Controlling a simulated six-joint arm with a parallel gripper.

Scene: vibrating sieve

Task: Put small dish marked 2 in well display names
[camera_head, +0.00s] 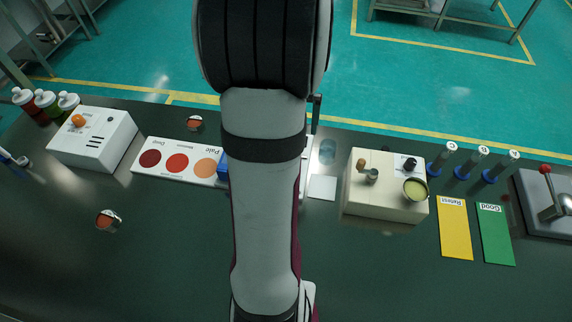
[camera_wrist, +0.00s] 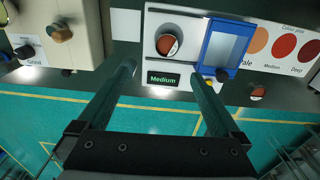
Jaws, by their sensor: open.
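In the wrist view, a small round dish (camera_wrist: 168,44) with orange-red content sits in the well of a white device (camera_wrist: 150,22). Its number is too small to read. The device's display (camera_wrist: 163,79) reads "Medium". A blue framed lid (camera_wrist: 226,48) stands open beside the well. A colour plate (camera_wrist: 264,67) with round patches marked Pale, Medium and Deep lies beyond it; it also shows in the head view (camera_head: 137,170). Two other small dishes stand on the table, one behind the plate (camera_head: 194,122), one in front (camera_head: 108,218). My gripper (camera_wrist: 164,76) is open and empty above the display edge; my arm hides it in the head view.
A cream machine (camera_head: 365,203) with knobs and a bowl stands right of my arm. A white box (camera_head: 90,150) stands left. The front table is mostly clear.

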